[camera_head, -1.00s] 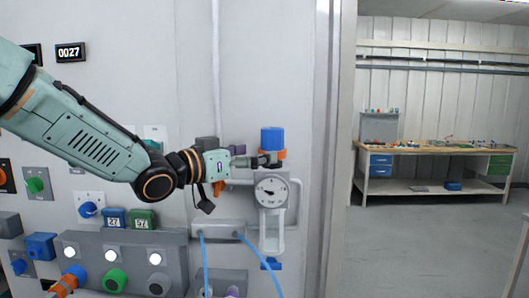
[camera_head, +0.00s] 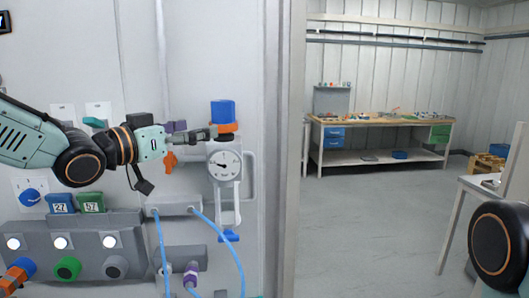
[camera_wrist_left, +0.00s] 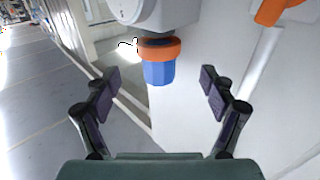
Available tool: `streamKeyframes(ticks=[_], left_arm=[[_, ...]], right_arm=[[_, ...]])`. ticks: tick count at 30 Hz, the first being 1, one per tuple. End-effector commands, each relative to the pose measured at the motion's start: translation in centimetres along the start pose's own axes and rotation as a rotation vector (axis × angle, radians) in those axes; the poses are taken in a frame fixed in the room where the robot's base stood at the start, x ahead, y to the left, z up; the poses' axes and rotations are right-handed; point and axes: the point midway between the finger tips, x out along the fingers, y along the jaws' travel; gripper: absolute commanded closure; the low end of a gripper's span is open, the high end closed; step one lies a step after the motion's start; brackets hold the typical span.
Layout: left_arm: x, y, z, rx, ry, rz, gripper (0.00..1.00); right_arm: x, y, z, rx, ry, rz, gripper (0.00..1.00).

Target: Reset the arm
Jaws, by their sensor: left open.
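My left arm comes in from the left in the head view, and its gripper (camera_head: 205,133) points right, close to the blue cap with the orange ring (camera_head: 222,112) above the round gauge (camera_head: 224,164). In the left wrist view my left gripper (camera_wrist_left: 160,85) is open, with its two fingers spread wide. The blue cap (camera_wrist_left: 159,73) and its orange ring (camera_wrist_left: 160,48) show beyond and between the fingers. Nothing is held. A black rounded part of my right arm (camera_head: 500,238) shows at the right edge of the head view; its gripper is out of view.
The wall panel carries a grey box with white lights (camera_head: 75,240), a blue knob (camera_head: 30,196), blue and green displays and blue cables (camera_head: 215,235). An orange lever (camera_head: 170,161) is near my wrist. A workbench (camera_head: 380,125) stands behind open floor at right.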

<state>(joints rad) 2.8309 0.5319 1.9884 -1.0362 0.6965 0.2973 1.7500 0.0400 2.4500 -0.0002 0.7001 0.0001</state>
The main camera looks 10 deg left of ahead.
Motion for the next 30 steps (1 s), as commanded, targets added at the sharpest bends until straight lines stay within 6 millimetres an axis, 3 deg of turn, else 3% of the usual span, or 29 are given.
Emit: streamKeyframes(ticks=[15,21,30], left_arm=[[6.8,0.2,0.2,0.004,-0.004,0.004,0.17],[6.5,0.1,1.3,0.000,-0.001,0.002,0.17],[6.5,0.1,1.3,0.000,-0.001,0.002,0.17]], right_arm=[[0.0,0.0,0.0,0.000,0.000,0.000,0.60],[1.4,0.0,0.0,0.000,0.000,0.000,0.60],[1.6,0.0,0.0,0.000,0.000,0.000,0.60]])
